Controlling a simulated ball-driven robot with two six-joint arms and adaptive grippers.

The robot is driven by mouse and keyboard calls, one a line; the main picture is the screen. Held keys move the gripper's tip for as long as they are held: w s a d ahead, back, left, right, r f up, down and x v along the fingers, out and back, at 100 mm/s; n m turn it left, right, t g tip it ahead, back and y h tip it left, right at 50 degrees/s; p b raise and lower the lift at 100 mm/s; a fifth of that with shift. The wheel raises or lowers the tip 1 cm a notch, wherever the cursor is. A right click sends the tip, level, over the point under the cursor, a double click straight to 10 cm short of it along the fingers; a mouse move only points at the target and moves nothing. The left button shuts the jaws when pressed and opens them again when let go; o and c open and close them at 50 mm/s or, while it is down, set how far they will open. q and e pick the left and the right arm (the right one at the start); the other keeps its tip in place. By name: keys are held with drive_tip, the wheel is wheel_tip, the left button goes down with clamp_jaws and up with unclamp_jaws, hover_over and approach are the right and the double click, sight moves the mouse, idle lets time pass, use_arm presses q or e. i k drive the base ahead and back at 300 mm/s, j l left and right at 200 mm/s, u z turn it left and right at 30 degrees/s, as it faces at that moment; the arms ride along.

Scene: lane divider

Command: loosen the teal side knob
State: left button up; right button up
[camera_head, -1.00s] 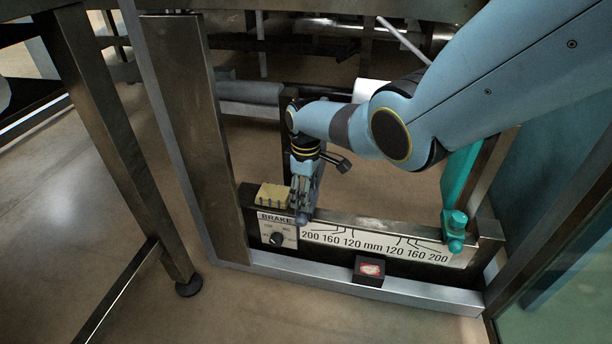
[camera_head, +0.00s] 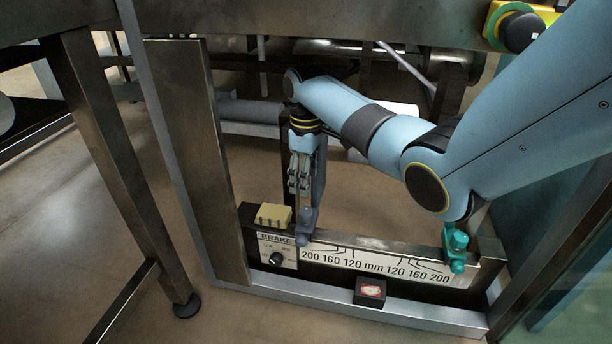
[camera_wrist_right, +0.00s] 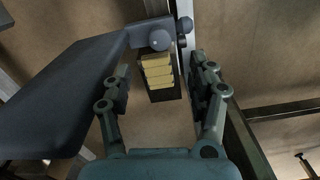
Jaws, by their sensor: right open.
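The teal side knob (camera_head: 456,240) sits at the right end of the millimetre scale in the head view. My right forearm hides most of what rises behind it. A blue-grey knob (camera_head: 307,222) stands at the scale's left end; it also shows near the top of the right wrist view (camera_wrist_right: 160,40). My right gripper (camera_head: 299,192) points down just above this blue-grey knob, far left of the teal one. Its fingers (camera_wrist_right: 163,85) are apart in the wrist view, and I see nothing gripped. My left gripper is not in view.
A scale bar (camera_head: 375,262) runs between the knobs. At its left are a BRAKE panel (camera_head: 277,250) and a yellow ribbed block (camera_head: 273,214). A small dark box (camera_head: 370,291) sits on the front rail. A yellow-and-black button (camera_head: 517,28) is at upper right. Metal posts flank the frame.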

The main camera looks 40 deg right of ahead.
sight(459, 240)
drive_tip(key=k+j, duration=1.2)
drive_tip(key=k, duration=0.1)
